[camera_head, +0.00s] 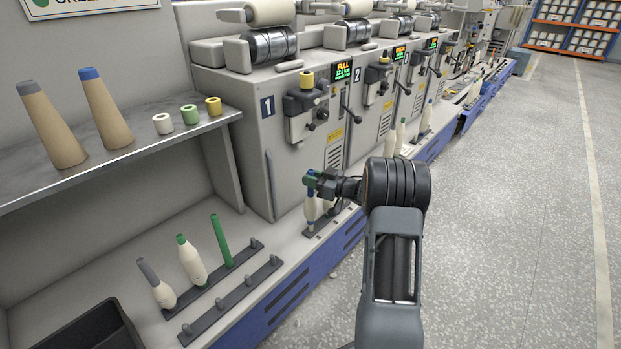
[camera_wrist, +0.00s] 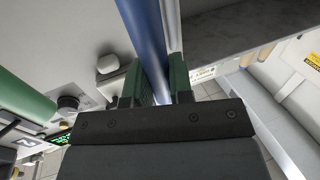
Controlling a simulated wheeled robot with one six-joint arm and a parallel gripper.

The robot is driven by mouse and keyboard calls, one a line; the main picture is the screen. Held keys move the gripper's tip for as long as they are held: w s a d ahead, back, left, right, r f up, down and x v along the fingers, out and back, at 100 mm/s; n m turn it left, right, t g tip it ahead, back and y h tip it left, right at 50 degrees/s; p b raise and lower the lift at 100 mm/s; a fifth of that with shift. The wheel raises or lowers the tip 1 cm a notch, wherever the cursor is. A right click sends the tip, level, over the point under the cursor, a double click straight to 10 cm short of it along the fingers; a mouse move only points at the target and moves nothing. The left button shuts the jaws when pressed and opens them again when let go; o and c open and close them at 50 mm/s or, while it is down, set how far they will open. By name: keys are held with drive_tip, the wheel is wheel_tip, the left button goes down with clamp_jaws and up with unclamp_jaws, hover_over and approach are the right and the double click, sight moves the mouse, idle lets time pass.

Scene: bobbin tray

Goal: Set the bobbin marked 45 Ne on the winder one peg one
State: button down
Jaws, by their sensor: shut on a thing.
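In the wrist view the blue tube (camera_wrist: 146,38) runs between the green finger pads of my gripper (camera_wrist: 160,85). The bobbin hangs about upright over the near end of the dark peg rail (camera_head: 318,226). I cannot tell whether its foot is on a peg or just above it. Its marking is not readable.
At the lower left, a grey-tipped bobbin (camera_head: 157,285), a green-tipped bobbin (camera_head: 191,262) and a bare green tube (camera_head: 221,240) stand on a rail. An empty-pegged rail (camera_head: 232,300) lies in front. A dark bin (camera_head: 85,335) is at the corner. Cones stand on the shelf (camera_head: 150,143).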

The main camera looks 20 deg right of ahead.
sight(312, 196)
drive_tip(key=shift+f+b, duration=0.95)
drive_tip(key=shift+f, duration=0.5)
drive_tip(key=shift+p, duration=0.55)
drive_tip(key=shift+f+b, duration=0.35)
drive_tip(key=shift+f, duration=0.25)
idle(0.6)
drive_tip(key=c, duration=1.3)
unclamp_jaws()
drive_tip(key=shift+s, duration=0.1)
drive_tip(key=p+v, duration=0.2)
drive_tip(key=v, duration=0.9)
